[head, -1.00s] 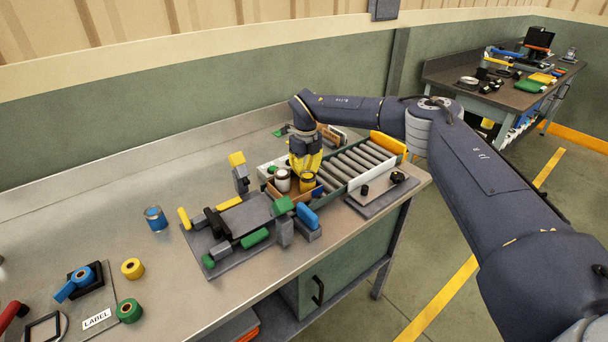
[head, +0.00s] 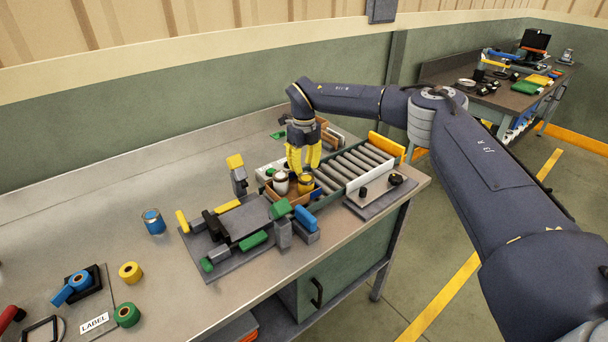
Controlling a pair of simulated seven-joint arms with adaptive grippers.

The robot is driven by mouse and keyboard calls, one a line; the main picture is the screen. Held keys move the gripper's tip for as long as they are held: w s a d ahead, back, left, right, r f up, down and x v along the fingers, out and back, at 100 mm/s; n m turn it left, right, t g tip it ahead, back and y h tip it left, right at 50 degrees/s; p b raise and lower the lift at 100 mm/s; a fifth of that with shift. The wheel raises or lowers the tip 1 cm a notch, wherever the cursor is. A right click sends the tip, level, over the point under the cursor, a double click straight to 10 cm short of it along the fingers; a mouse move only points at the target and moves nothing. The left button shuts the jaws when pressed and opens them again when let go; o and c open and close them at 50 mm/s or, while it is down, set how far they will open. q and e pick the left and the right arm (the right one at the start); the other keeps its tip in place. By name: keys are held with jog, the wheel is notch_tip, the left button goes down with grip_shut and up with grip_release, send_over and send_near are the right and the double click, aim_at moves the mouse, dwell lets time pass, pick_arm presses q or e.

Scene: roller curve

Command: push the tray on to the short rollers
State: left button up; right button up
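An orange-brown tray (head: 293,202) holding a white can (head: 281,183) and a yellow can (head: 305,184) sits at the left end of the roller track. The short grey rollers (head: 356,165) run from it to the upper right, inside a green and white frame. My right gripper (head: 303,168), with yellow fingers pointing down, is at the tray just behind the cans. Its fingers look close together, but their tips are partly hidden by the cans, so I cannot tell its opening or contact. My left gripper is out of view.
A grey fixture with coloured blocks (head: 240,222) stands left of the tray. A blue can (head: 153,221) and tape rolls (head: 131,271) lie farther left. A yellow stop (head: 386,145) stands at the rollers' far end. A small plate with black knobs (head: 380,192) lies in front.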

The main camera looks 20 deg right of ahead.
notch_tip(320, 180, up, 8)
dwell(0.4)
jog(key=shift+f, duration=0.1)
